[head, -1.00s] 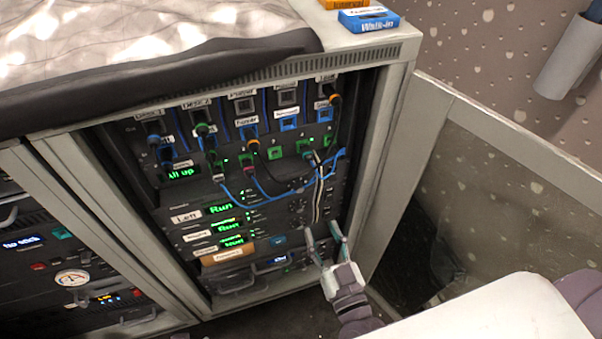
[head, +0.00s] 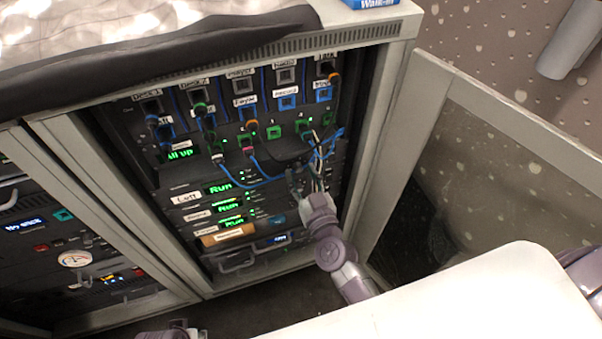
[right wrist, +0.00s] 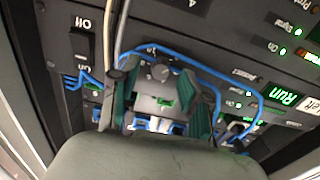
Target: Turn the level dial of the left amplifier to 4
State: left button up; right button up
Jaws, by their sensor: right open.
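The left amplifier (head: 186,199) is the rack unit with the "Left" label and a green "Run" display (head: 220,188). Its level dial (right wrist: 160,72) is a small grey round knob, seen in the right wrist view between my fingers; its setting is too small to read. In the head view the dial is hidden behind my right gripper (head: 305,178). My right gripper is open, its green-padded fingers (right wrist: 162,88) on either side of the dial; I cannot tell whether they touch it. Only a bit of my left arm shows at the bottom edge.
Blue cables (right wrist: 215,75) and grey cables (right wrist: 122,30) hang close around the fingers. An Off/On switch (right wrist: 82,45) sits beside the dial. More units with displays are stacked below. An open door panel (head: 500,160) stands to the right of the rack.

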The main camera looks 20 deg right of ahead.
pick_arm(q)
jog(key=shift+w+r, duration=0.1)
jog(key=shift+r, duration=0.2)
pick_arm(e)
jog(key=shift+w, duration=0.35)
grip_shut()
pick_arm(q)
jog(key=shift+f, duration=0.15)
